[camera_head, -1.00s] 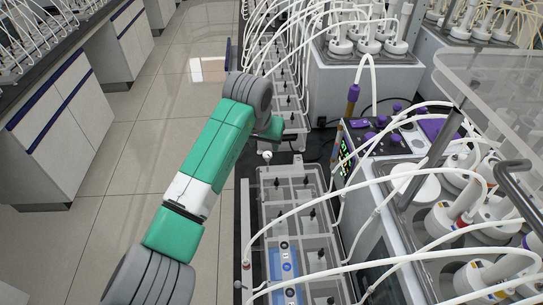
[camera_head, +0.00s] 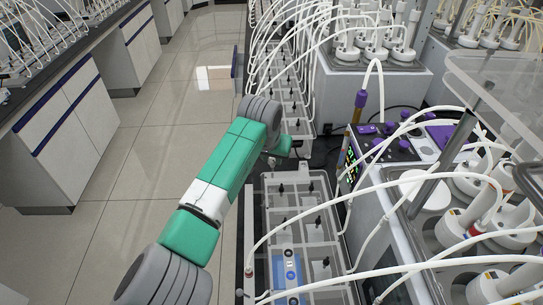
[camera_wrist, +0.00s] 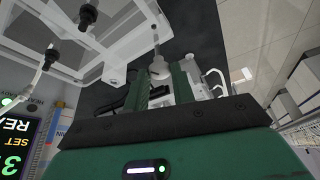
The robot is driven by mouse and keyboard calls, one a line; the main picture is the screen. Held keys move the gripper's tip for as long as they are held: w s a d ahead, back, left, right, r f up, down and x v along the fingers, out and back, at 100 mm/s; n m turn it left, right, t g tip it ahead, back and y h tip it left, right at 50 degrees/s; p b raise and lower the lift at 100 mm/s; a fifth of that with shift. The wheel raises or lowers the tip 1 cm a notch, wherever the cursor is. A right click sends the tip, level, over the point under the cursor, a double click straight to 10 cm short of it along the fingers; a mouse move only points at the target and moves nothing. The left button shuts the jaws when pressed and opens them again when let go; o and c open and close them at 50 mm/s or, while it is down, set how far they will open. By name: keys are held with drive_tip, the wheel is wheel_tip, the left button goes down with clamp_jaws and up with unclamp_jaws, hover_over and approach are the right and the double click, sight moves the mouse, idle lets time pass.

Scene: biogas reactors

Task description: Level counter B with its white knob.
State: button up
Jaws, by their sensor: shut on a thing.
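A white knob (camera_wrist: 158,67) sits between the two green fingers of my gripper (camera_wrist: 162,82) in the wrist view, at the corner of a clear-lidded counter (camera_wrist: 112,42). My gripper is shut on this knob. In the head view my gripper (camera_head: 283,148) is at the far end of the near counter (camera_head: 262,215), a long clear-lidded box with black pegs and a blue panel. I cannot read a letter B on any counter.
A second row of counters (camera_head: 285,95) with white tubes lies behind. A control box (camera_head: 352,160) with a lit display and purple parts stands to the right, beside a reactor bath. White hoses arch over the near counter. The tiled floor (camera_head: 130,170) on the left is clear.

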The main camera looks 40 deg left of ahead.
drive_tip(key=p, duration=0.3)
drive_tip(key=shift+d+r+n, duration=0.15)
drive_tip(key=shift+r+n, duration=0.25)
drive_tip(key=shift+f+n+y+p, duration=0.25)
drive_tip(key=shift+n+y+p, duration=0.25)
drive_tip(key=shift+p, duration=0.4)
drive_tip(key=shift+f+n, duration=0.2)
drive_tip(key=shift+n, duration=0.1)
drive_tip(key=o, duration=1)
drive_tip(key=p+v, duration=0.2)
drive_tip(key=v, duration=0.5)
drive_tip(key=shift+r, duration=0.4)
